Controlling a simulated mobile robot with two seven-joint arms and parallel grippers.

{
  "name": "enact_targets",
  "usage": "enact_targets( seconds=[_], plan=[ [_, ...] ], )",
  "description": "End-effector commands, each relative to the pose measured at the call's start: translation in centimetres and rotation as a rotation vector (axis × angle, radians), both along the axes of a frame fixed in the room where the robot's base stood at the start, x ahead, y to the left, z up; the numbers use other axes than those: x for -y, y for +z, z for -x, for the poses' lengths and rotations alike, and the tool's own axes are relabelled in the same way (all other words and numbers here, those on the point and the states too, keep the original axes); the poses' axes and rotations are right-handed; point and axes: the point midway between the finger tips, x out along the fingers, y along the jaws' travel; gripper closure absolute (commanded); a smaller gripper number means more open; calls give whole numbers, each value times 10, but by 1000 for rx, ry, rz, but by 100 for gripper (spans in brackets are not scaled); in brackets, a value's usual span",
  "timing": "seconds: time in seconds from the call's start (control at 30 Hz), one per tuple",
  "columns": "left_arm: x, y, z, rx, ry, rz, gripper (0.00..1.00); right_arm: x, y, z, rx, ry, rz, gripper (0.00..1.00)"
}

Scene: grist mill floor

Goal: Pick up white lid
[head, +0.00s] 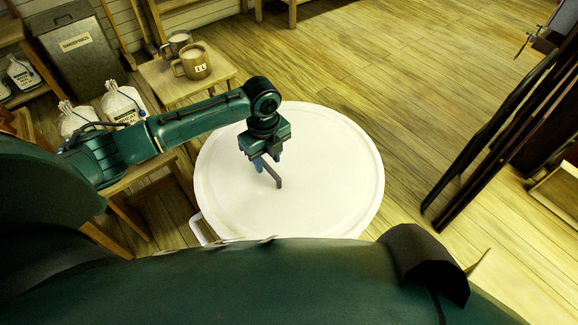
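The white lid (325,160) is a large round disc in the middle of the head view. It lies flat on a white vessel, of which a side handle (198,228) shows at the lower left. My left gripper (267,163) points down over the lid, left of its middle. Its two fingers look apart. A thin dark grey bar (277,181) shows between and below the fingers; it looks like the lid's handle, but I cannot tell whether the fingers touch it. My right gripper is not in view. My own body hides the lid's near edge.
A small wooden table (158,78) with two mugs (194,62) stands at the upper left. White sacks (122,102) sit left of it, near my arm. Dark wooden posts (500,130) lean at the right. The plank floor (370,60) behind the lid is clear.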

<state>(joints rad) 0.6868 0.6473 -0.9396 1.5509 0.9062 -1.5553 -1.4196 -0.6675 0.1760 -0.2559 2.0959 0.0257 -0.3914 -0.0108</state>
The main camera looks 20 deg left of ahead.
Motion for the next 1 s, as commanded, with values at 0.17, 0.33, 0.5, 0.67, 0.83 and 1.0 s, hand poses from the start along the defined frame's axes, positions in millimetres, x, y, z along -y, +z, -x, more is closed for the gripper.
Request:
enact_targets(
  seconds=[0.17,0.33,0.5,0.67,0.83,1.0],
  plan=[
    [-1,-27,-4,-4,1,-1,64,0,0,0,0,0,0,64],
    [-1,-45,-3,-3,2,-2,64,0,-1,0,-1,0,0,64],
    [-1,-47,-4,0,0,-1,64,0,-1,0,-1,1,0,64],
    [-1,-47,-4,0,0,-1,69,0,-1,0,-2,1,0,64],
    [-1,-47,-4,0,1,-1,83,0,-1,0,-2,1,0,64],
    [-1,-47,-4,0,1,-1,97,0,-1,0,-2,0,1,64]
  ],
)
